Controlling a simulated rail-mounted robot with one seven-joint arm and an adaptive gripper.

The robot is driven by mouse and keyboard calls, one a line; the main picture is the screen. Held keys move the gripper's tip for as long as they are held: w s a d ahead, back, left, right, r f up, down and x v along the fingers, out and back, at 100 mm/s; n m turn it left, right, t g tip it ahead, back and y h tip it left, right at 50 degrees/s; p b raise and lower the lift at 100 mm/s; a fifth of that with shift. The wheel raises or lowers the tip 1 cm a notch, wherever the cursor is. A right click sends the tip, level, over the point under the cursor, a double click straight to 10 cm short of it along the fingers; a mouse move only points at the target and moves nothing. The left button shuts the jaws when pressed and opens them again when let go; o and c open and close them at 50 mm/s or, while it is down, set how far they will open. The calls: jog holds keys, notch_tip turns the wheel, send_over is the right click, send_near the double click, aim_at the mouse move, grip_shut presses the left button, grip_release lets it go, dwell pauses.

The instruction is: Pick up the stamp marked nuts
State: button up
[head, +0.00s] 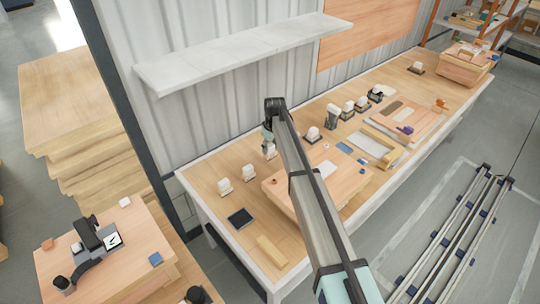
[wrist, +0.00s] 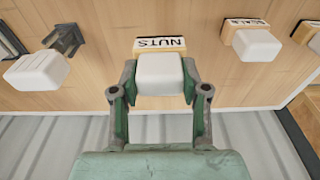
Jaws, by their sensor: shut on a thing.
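The stamp marked NUTS (wrist: 160,72) has a white block handle, a wooden base and a label that reads NUTS, upside down in the wrist view. My gripper (wrist: 158,80) is shut on its white handle, with one green-grey finger on each side. In the head view my gripper (head: 268,138) is over the back of the workbench near the wall, and the stamp (head: 270,152) shows partly below it. I cannot tell whether the stamp's base touches the bench.
Similar stamps stand on both sides, one to the right (wrist: 257,45) and one to the left (wrist: 36,71) in the wrist view. The workbench (head: 205,210) also bears a dark pad (head: 240,217) and a raised wooden board (head: 285,188). A shelf (head: 245,52) juts from the wall above.

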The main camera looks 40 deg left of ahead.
aim_at(270, 145)
notch_tip(270, 145, up, 15)
jog(key=b, duration=0.3)
jog(key=shift+r, duration=0.1)
jog(key=o, duration=0.6)
jog(key=shift+c, duration=1.6)
